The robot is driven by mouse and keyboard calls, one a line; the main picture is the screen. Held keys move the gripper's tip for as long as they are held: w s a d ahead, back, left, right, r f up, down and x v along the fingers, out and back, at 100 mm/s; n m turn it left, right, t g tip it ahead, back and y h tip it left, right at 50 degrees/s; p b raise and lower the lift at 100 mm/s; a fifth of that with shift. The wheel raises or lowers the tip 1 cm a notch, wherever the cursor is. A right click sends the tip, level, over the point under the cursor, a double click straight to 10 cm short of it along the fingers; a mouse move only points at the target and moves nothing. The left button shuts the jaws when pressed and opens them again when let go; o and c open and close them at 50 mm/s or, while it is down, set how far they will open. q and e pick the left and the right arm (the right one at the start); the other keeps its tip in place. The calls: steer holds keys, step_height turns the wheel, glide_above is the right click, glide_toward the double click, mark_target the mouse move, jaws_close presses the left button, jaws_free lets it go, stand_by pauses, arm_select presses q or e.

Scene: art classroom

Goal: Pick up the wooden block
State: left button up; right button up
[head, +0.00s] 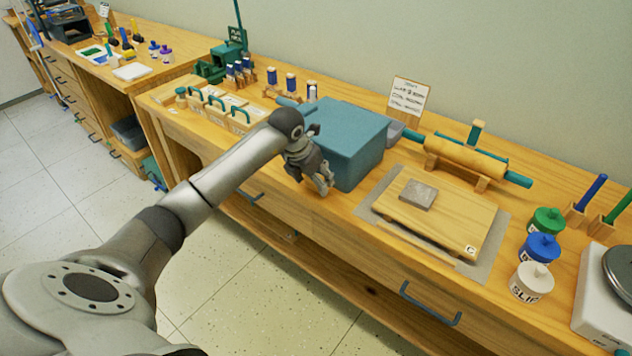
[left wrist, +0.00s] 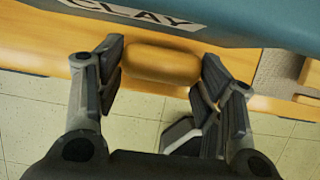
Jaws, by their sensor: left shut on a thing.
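My left gripper (head: 318,182) is at the counter's front edge, just in front of the teal box (head: 340,140). In the left wrist view my left gripper (left wrist: 162,76) is shut on the wooden block (left wrist: 163,62), a tan piece with rounded ends held between the two fingers. The block is close to the teal box's wall (left wrist: 240,20), below its CLAY label. I cannot tell whether the block still touches the counter. In the head view the gripper hides the block. My right gripper is not in view.
Right of the box, a wooden board (head: 465,223) carries a grey slab (head: 418,195). A rolling pin (head: 465,157) lies behind it. Lidded jars, including the white SLIP jar (head: 531,284), stand farther right. Several handled tools (head: 215,105) are at the left. Floor (head: 250,290) is clear in front.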

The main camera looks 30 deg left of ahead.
arm_select(q)
steer(key=shift+r, duration=0.1)
steer(key=shift+r+p, duration=0.45)
steer(key=shift+r, duration=0.1)
step_height(320, 180, up, 2)
steer(key=shift+r+p, duration=0.2)
steer(key=shift+p, duration=0.65)
steer(key=s+d+r+p, duration=0.7)
steer(key=s+r, duration=0.2)
steer(key=s, duration=0.3)
steer(key=shift+r, duration=0.15)
steer(key=o, duration=0.3)
steer(key=shift+c, duration=1)
